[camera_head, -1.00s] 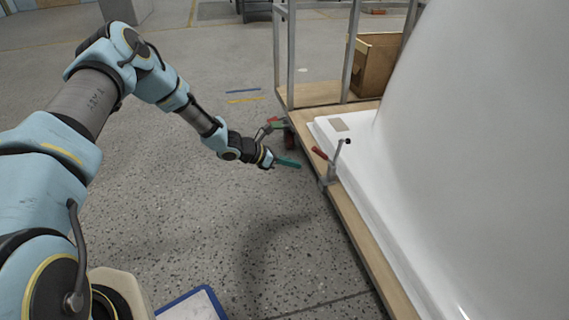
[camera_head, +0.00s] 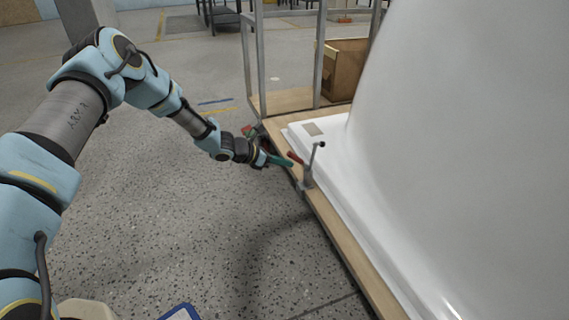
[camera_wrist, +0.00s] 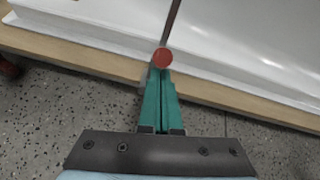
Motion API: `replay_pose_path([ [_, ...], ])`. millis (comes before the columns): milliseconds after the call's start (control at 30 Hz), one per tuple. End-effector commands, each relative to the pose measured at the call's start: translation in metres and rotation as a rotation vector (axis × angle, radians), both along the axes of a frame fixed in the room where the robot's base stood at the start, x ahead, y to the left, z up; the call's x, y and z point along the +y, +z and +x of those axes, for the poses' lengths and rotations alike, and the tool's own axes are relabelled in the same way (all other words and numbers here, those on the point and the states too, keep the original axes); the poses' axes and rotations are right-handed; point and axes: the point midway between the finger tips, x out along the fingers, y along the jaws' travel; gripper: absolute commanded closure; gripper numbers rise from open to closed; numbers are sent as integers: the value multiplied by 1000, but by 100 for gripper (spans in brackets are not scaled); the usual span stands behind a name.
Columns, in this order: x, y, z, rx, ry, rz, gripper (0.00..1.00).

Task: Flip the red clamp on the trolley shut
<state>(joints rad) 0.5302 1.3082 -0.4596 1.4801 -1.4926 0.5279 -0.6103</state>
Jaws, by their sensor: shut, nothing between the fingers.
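The clamp (camera_head: 307,179) is a grey metal fitting on the near wooden edge of the trolley (camera_head: 341,237). Its red handle (camera_head: 296,157) sticks out to the left, over the floor side, and a grey arm with a dark tip stands up beside it. In the wrist view the red handle end (camera_wrist: 162,57) is a round knob just beyond my fingertips, with a dark bar above it. My gripper (camera_head: 290,163) has teal fingers, pressed together and empty. They also show in the wrist view (camera_wrist: 159,78). The tips are very close to the handle; I cannot tell whether they touch.
A large white bathtub shell (camera_head: 470,150) fills the right side of the trolley. A metal frame and a brown box (camera_head: 345,68) stand at its far end. Another red and green fitting (camera_head: 249,131) sits behind my gripper. Open speckled floor lies left of the trolley.

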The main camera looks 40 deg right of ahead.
Motion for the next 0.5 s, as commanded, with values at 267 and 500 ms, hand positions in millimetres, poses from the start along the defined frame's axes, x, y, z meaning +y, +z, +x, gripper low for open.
replay_pose_path([
  [267,-2,7,-1,-19,-1,46,100],
  [500,-4,11,-2,-32,-1,76,100],
])
